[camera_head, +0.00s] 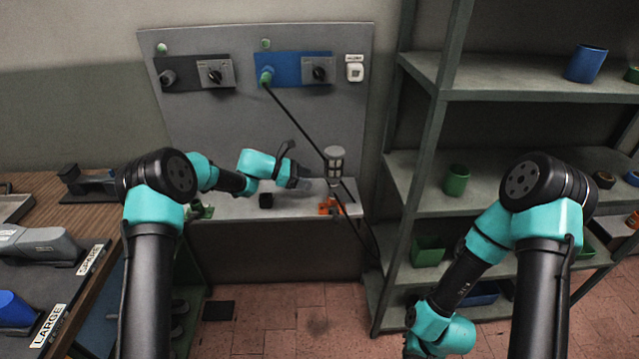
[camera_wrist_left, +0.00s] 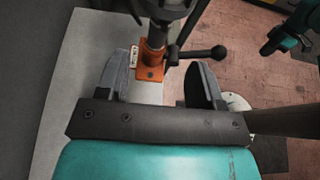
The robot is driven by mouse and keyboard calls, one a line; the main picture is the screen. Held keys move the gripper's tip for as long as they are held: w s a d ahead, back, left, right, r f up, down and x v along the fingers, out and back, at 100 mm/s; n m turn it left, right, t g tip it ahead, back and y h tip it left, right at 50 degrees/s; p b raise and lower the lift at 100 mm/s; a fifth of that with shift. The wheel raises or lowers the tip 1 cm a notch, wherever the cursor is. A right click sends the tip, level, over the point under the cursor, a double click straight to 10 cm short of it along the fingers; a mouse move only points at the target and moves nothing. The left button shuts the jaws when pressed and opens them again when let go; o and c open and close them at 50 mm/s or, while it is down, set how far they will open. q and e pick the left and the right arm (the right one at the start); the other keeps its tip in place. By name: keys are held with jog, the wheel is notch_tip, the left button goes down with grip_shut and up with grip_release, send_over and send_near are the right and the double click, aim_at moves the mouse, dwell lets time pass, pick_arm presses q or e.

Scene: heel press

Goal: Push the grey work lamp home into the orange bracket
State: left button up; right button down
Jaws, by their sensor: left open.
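The grey work lamp (camera_head: 334,164) stands upright above the orange bracket (camera_head: 327,207) on the grey bench. In the left wrist view the lamp's dark lower part (camera_wrist_left: 165,8) is cut off by the top edge, above the orange bracket (camera_wrist_left: 150,73). I cannot tell how deep the lamp sits. My left gripper (camera_head: 304,184) is just left of the lamp. Its jaws (camera_wrist_left: 163,82) are open and empty, with the bracket showing between and beyond the fingers. My right arm hangs low at the right, and its gripper is out of view.
A lever with a black ball knob (camera_wrist_left: 217,52) sticks out beside the bracket. A black cable (camera_head: 303,135) runs from the blue panel (camera_head: 288,68) down past the lamp. A shelf unit (camera_head: 430,190) stands to the right.

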pick_arm(q)
jog(key=v, duration=0.8)
jog(key=shift+a+r, duration=0.1)
jog(key=shift+a, duration=0.05)
